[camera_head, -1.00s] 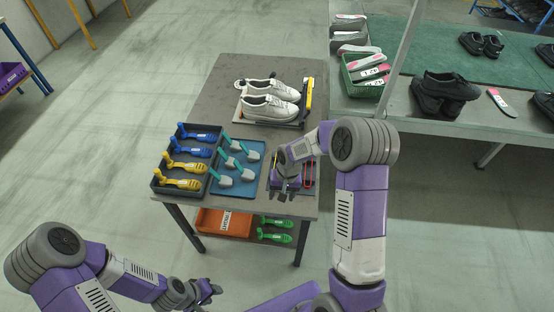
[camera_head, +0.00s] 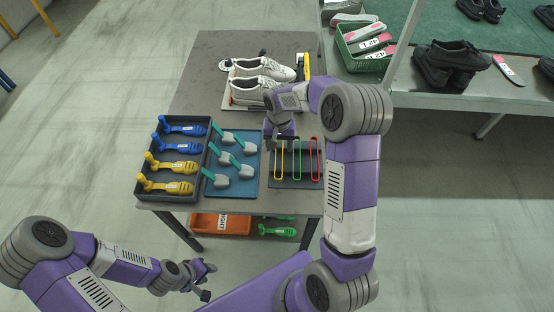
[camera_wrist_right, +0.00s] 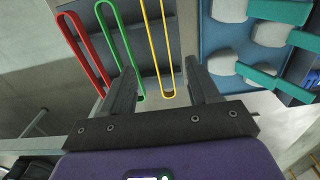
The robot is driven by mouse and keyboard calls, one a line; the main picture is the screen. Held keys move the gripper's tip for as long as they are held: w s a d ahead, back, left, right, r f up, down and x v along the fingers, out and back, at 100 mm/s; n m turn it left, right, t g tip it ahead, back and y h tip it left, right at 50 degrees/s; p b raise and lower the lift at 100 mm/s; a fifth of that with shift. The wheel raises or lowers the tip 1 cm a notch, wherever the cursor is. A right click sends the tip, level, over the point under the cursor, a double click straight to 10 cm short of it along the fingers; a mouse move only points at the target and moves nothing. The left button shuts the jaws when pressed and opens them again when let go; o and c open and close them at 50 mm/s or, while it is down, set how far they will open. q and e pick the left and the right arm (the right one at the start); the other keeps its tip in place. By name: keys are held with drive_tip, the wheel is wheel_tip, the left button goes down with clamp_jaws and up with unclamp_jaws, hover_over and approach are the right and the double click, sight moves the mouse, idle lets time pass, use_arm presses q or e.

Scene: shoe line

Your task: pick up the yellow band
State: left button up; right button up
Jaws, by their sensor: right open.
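The yellow band (camera_head: 279,165) is a long, narrow loop at the left end of a dark mat (camera_head: 297,183). A green band (camera_head: 297,158) and a red band (camera_head: 316,160) lie to its right. My right gripper (camera_head: 280,145) is open and empty at the far end of the yellow band. In the right wrist view the yellow band (camera_wrist_right: 160,45) appears between the fingertips of my right gripper (camera_wrist_right: 160,72), and the green band (camera_wrist_right: 112,35) passes close by one finger. Contact cannot be told. My left gripper (camera_head: 203,281) is low, away from the table; its jaw state is unclear.
A blue tray of teal and grey pieces (camera_head: 232,192) lies left of the mat. A dark tray (camera_head: 168,192) holds blue and yellow shoe-shaped pieces. White shoes (camera_head: 262,70) stand behind my right gripper. A green basket (camera_head: 365,65) is at the back right.

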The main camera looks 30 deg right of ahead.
drive_tip(key=f, duration=0.2)
drive_tip(key=f+b, duration=0.1)
drive_tip(key=f, duration=0.2)
drive_tip(key=w+f, duration=0.1)
drive_tip(key=f, duration=0.2)
drive_tip(key=shift+d+b, duration=0.3)
drive_tip(key=shift+b, duration=0.05)
drive_tip(key=shift+s, duration=0.1)
drive_tip(key=c, duration=1.1)
